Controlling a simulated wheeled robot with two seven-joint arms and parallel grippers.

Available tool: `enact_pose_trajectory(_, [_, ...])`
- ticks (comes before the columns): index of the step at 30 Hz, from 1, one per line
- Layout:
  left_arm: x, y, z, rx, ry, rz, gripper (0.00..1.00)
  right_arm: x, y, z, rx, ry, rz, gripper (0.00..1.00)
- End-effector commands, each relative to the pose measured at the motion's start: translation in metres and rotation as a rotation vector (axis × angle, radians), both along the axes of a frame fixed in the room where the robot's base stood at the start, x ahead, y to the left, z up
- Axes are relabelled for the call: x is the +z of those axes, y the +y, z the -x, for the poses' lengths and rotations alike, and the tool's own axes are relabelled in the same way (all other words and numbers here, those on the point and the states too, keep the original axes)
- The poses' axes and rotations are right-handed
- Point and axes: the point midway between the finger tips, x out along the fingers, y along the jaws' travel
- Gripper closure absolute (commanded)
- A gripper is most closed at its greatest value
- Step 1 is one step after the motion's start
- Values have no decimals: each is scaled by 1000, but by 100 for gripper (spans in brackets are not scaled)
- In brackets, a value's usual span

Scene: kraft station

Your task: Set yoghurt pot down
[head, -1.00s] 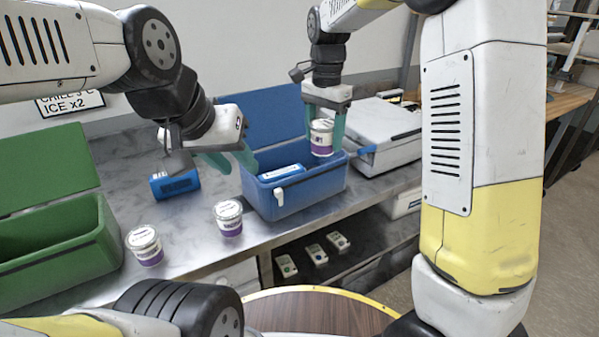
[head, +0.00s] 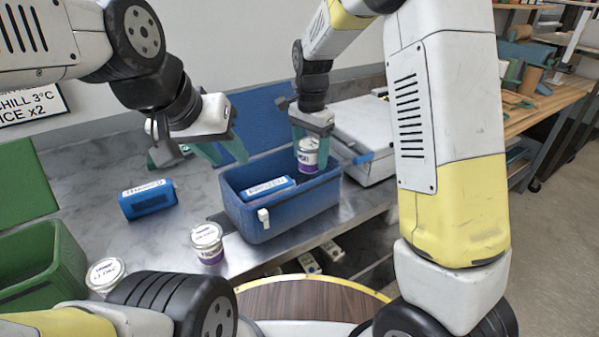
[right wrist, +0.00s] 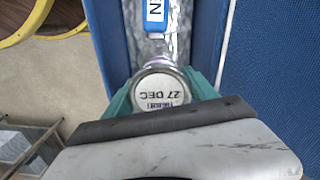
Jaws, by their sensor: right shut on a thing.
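My right gripper (head: 312,135) is shut on a white and purple yoghurt pot (head: 308,157). The pot is upright in the right part of the open blue cool box (head: 285,225), partly below its rim. In the right wrist view the pot's lid (right wrist: 160,90) reads "27 DEC" between the teal fingers. I cannot tell whether its base touches the box floor. A blue ice pack (head: 268,188) lies in the box, left of the pot. My left gripper (head: 205,155) is open and empty, above the counter behind the box's left end.
Another yoghurt pot (head: 207,243) stands left of the blue box, and one more (head: 105,275) stands by the green box (head: 45,265). A second ice pack (head: 148,199) lies on the counter. A white case (head: 350,125) stands right of the blue box.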

Motion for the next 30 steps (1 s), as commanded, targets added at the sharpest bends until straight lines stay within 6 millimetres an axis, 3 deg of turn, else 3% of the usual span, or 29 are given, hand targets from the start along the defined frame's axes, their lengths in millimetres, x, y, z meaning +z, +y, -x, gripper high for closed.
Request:
enact_pose_trajectory(3, [0,0,0,0,0,0,64,-22,0,0,-1,3,2,82])
enact_pose_trajectory(11, [0,0,0,0,0,0,64,-45,0,0,0,1,1,82])
enact_pose_trajectory(16, [0,0,0,0,0,0,64,-69,0,0,1,2,1,82])
enact_pose_trajectory(28, [0,0,0,0,0,0,64,-76,0,0,0,0,0,82])
enact_pose_trajectory(29, [0,0,0,0,0,0,64,-75,0,0,0,0,0,28])
enact_pose_trajectory(30, [0,0,0,0,0,0,64,-75,0,0,0,0,0,20])
